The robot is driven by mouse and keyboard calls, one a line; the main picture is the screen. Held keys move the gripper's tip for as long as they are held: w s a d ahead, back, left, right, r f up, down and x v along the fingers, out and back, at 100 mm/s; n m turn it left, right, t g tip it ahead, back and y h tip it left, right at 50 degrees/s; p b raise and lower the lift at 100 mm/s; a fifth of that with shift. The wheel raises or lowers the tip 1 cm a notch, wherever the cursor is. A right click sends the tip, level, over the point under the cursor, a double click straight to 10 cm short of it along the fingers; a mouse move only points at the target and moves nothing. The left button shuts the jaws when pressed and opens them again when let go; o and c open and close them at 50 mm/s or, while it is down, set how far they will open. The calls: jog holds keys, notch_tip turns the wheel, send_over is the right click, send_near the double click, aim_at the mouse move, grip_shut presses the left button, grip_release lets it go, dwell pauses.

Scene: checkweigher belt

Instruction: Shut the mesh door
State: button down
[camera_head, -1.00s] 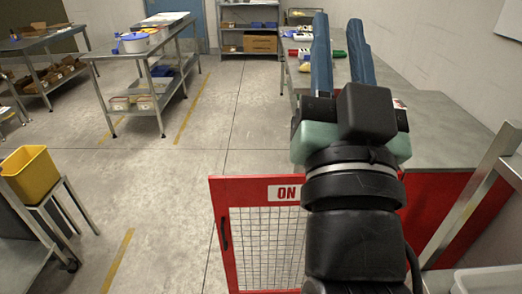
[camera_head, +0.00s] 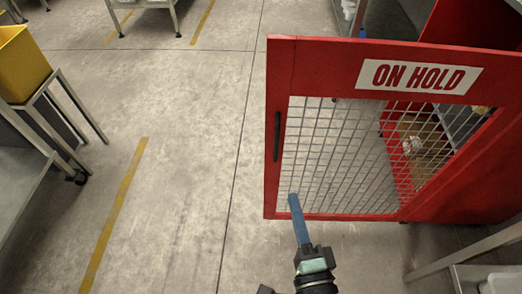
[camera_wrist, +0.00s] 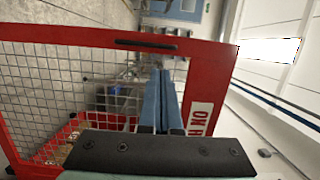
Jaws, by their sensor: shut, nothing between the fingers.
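The mesh door (camera_head: 330,65) has a red frame, wire mesh, an ON HOLD sign (camera_head: 418,77) and a black handle (camera_head: 277,137) at its left edge. It stands open, its handle side out over the floor. My gripper (camera_head: 293,197) is at the door's lower edge in the head view, on the near side, fingers shut and empty. The wrist view shows the door turned sideways, with the handle (camera_wrist: 146,45) beyond the blue fingertips (camera_wrist: 163,73). Whether the fingers touch the door I cannot tell.
The red cage (camera_head: 470,190) at right holds a brown box (camera_head: 425,150), seen through the mesh. A metal frame (camera_head: 470,255) stands at lower right. A yellow bin (camera_head: 20,62) sits on a stand at left. The floor between is clear.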

send_near(278, 140)
jog(key=x, duration=0.6)
jog(key=shift+w+a, duration=0.15)
jog(key=shift+w, duration=0.25)
jog(key=shift+w, duration=0.1)
